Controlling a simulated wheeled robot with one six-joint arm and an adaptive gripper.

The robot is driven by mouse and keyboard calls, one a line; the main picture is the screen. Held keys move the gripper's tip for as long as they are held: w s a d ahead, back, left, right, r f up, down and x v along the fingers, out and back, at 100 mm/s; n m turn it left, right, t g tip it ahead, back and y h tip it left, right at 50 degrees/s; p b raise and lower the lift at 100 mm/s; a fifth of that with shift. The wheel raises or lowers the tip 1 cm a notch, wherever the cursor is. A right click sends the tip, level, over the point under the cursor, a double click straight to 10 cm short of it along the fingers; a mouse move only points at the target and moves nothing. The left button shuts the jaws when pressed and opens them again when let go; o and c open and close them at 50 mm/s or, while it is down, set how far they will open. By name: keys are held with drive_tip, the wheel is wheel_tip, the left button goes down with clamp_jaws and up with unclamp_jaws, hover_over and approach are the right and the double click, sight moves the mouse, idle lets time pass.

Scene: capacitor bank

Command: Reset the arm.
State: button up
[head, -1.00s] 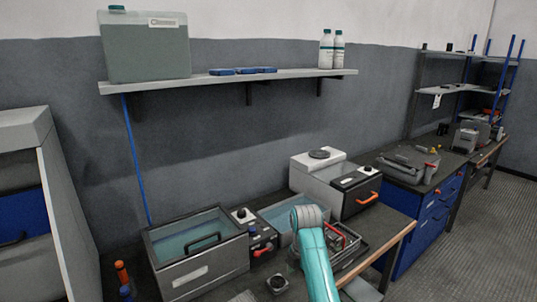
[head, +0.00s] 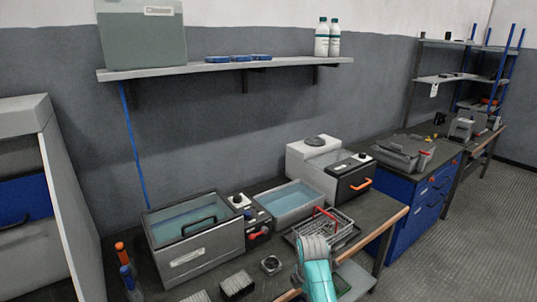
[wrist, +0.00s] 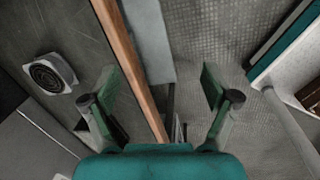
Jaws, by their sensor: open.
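My gripper (wrist: 158,82) is open and empty in the wrist view, its two green-grey fingers spread wide. It hangs over the wooden front edge (wrist: 132,62) of the workbench, with the floor under its right finger. In the head view my teal arm stands at the bottom centre, in front of the bench edge; the gripper itself is not visible there.
Floor at right (head: 455,225) is clear.

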drive_tip(key=s+d+f+m+t, duration=0.2)
drive_tip(key=s+f+m, duration=0.1)
drive_tip(key=s+f, duration=0.55)
drive_tip(key=s+d+f+m+t, duration=0.2)
drive_tip(key=s+f+m, duration=0.2)
drive_tip(key=s, duration=0.6)
drive_tip(key=s+d+f+m+t, duration=0.1)
drive_tip(key=s+f+m+t, duration=0.3)
drive_tip(key=s, duration=0.6)
drive_tip(key=s+d+r+m, duration=0.1)
drive_tip(key=s+r+m, duration=0.25)
drive_tip(key=s, duration=0.65)
drive_tip(key=s+r+m+t, duration=0.2)
drive_tip(key=s+r+m, duration=0.2)
drive_tip(key=s+r, duration=0.4)
drive_tip(key=s+d+r+m+t, duration=0.1)
drive_tip(key=s+r+m+t, duration=0.2)
drive_tip(key=s+r, duration=0.5)
wheel_tip(320, 180, up, 7)
drive_tip(key=shift+s+d+r+m, duration=0.25)
drive_tip(key=shift+s+m, duration=0.15)
drive_tip(key=shift+m, duration=0.15)
